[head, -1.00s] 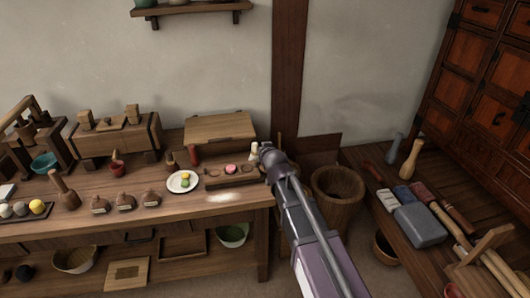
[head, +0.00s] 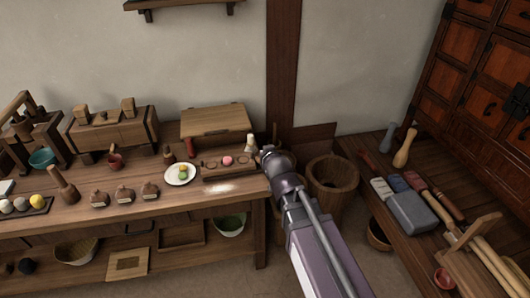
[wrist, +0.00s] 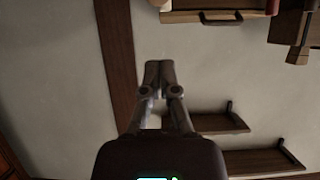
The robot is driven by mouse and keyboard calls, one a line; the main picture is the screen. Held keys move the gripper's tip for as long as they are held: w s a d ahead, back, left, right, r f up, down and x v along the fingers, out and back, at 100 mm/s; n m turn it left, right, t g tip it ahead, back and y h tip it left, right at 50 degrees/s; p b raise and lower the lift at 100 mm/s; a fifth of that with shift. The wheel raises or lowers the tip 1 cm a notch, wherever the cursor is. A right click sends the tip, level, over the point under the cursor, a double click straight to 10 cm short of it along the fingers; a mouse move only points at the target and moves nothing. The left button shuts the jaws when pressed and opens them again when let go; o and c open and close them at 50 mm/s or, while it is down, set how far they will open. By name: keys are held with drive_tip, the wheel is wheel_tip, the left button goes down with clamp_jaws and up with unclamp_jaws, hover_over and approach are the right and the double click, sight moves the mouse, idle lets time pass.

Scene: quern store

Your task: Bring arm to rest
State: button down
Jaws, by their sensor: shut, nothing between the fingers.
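My gripper (wrist: 158,76) shows in the wrist view with its fingers together and nothing between them. It is raised in the air, with the plain wall behind it in that view. In the head view my arm reaches up from the bottom, and its end is just right of the workbench's (head: 160,207) right end. The fingertips are hard to make out there.
The bench holds a white plate (head: 171,181) with sweets, a wooden tray (head: 240,174) with a pink sweet and several stamps. A wooden bucket (head: 333,183) stands right of my arm. A low table (head: 377,213) with a grey block (head: 411,212) and mallets is further right.

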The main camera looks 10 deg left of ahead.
drive_tip(key=s+d+f+m+g+h, duration=0.1)
drive_tip(key=s+d+f+g+h, duration=0.2)
drive_tip(key=d, duration=0.6)
drive_tip(key=s+d+f+m+g+h, duration=0.1)
drive_tip(key=d+f+m+g, duration=0.3)
drive_tip(key=d, duration=0.6)
drive_tip(key=s+d+f+g+h, duration=0.1)
drive_tip(key=s+d+f+g, duration=0.3)
drive_tip(key=s+d, duration=0.7)
wheel_tip(320, 180, up, 15)
drive_tip(key=w+p, duration=0.1)
drive_tip(key=p, duration=1.3)
drive_tip(key=shift+w+d+g+p, duration=0.2)
drive_tip(key=shift+d+g+p, duration=0.05)
drive_tip(key=shift+g+p, duration=0.1)
drive_tip(key=shift+w+r, duration=0.1)
